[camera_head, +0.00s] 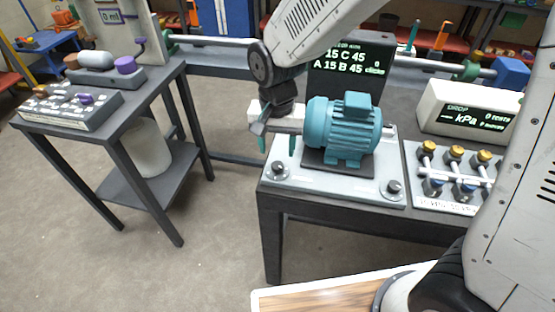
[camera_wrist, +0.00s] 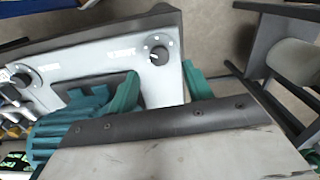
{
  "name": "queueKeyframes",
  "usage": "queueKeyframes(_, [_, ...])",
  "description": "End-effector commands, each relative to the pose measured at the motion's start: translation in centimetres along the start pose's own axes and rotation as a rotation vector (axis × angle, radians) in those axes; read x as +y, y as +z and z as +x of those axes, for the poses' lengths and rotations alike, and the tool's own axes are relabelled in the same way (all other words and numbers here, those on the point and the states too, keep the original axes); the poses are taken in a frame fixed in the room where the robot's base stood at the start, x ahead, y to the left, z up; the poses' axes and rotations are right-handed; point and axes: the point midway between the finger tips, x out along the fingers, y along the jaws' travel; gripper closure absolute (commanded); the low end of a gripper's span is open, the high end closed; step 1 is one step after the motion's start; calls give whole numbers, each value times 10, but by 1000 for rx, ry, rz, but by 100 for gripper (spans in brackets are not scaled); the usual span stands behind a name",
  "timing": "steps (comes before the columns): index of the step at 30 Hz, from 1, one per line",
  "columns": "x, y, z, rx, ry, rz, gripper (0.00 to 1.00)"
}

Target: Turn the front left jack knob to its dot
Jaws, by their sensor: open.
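The front left jack knob (camera_head: 278,170) is a dark round knob at the near left corner of the light grey base plate (camera_head: 335,187). In the wrist view the knob (camera_wrist: 158,55) has a white pointer line, with small marks around it; I cannot tell which mark is its dot. My gripper (camera_head: 277,145) is open and empty, with its teal fingers pointing down above and slightly behind the knob. In the wrist view the fingertips (camera_wrist: 162,88) stand apart, below the knob in the picture and not around it. The teal motor (camera_head: 345,125) sits on the plate.
A front right knob (camera_head: 393,188) sits on the same plate. A dark screen (camera_head: 349,75) stands behind the motor. A gauge box (camera_head: 470,112) and a valve panel (camera_head: 453,178) are to the right. A side table (camera_head: 118,135) stands left across open floor.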

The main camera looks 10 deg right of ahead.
Motion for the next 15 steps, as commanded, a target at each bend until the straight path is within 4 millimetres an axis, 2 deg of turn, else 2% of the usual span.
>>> queueKeyframes(6, [1, 0, 36, -3, 3, 0, 50])
queueKeyframes(10, [1, 0, 50, -2, 2, 0, 50])
queueKeyframes(15, [1, 0, 56, -1, 0, 0, 50])
